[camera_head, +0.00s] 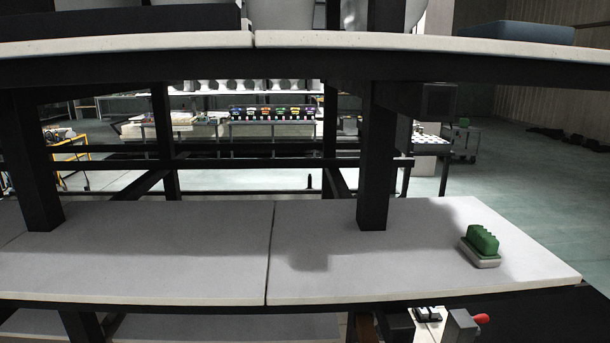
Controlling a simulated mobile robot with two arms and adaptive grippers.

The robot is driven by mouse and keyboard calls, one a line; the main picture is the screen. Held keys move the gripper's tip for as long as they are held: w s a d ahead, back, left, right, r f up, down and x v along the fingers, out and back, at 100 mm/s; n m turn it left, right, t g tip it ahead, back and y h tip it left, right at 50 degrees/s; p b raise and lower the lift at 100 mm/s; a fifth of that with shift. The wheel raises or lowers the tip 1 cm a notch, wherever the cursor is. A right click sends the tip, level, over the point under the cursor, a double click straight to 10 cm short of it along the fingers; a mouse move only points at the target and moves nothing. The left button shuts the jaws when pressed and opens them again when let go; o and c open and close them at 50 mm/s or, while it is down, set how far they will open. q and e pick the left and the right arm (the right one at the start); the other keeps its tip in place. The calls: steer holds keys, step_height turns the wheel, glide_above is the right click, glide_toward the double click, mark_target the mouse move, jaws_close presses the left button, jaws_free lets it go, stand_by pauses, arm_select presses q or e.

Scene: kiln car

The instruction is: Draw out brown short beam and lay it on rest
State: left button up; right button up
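I cannot make out a brown short beam or its rest for sure in the head view. A dark brownish piece (396,324) shows at the bottom edge, below the lower deck, mostly cut off and too dark to name. The kiln car's lower deck (170,250) is made of pale slabs on a black frame, with black posts (379,160) standing up from it to the upper deck (350,42). Neither of my grippers shows in this view.
A green ridged block (482,238) on a pale base stands near the lower deck's right end. A grey part with a red knob (481,319) is below the front edge. Most of the lower deck is bare. Benches (270,130) and a cart stand behind; open floor lies right.

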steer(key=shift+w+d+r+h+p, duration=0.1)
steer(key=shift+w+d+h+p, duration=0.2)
steer(key=shift+p, duration=0.2)
stand_by(0.8)
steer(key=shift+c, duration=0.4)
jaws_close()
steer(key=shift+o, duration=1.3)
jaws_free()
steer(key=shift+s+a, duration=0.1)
